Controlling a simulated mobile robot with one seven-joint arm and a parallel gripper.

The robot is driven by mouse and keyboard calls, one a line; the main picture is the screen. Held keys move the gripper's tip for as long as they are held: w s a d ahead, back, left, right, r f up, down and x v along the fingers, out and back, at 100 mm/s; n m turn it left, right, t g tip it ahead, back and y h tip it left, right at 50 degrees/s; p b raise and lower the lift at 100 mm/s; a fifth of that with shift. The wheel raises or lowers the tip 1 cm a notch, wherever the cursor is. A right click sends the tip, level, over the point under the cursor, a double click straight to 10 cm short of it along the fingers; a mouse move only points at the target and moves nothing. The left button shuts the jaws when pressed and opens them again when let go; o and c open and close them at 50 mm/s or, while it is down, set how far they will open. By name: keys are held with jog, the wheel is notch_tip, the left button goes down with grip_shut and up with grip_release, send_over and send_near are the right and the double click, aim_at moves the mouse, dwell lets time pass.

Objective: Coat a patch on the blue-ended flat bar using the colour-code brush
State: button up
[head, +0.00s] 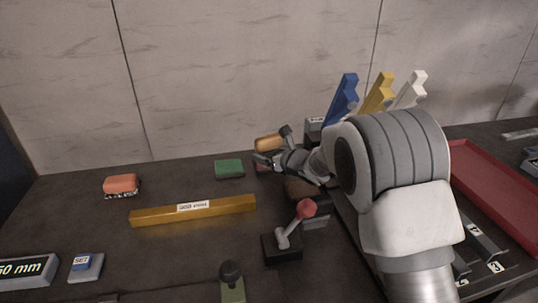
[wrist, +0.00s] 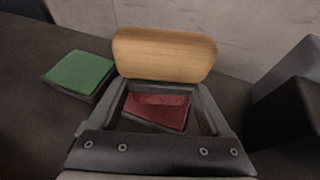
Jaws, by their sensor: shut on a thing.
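My gripper (head: 270,146) is shut on a tan, rounded wooden piece (head: 268,143), which looks like the brush's handle. The tan piece spans the fingertips in the wrist view (wrist: 165,55); its bristles are not visible. The gripper is above the back of the table. A dark red pad (wrist: 160,112) lies below, seen between the fingers. A green pad (head: 229,168) lies just left of it, also in the wrist view (wrist: 79,72). I cannot make out a blue-ended flat bar; my arm hides part of the table.
A red-knobbed lever (head: 290,232) stands in front. Blue (head: 343,98), yellow (head: 378,93) and white (head: 411,90) notched pieces stand behind my arm. A red tray (head: 500,195) is right.

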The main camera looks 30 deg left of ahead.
aim_at(269, 137)
jog(key=shift+f, duration=0.1)
jog(key=shift+r+p, duration=1.55)
jog(key=shift+r, duration=2)
jog(key=shift+d, duration=0.1)
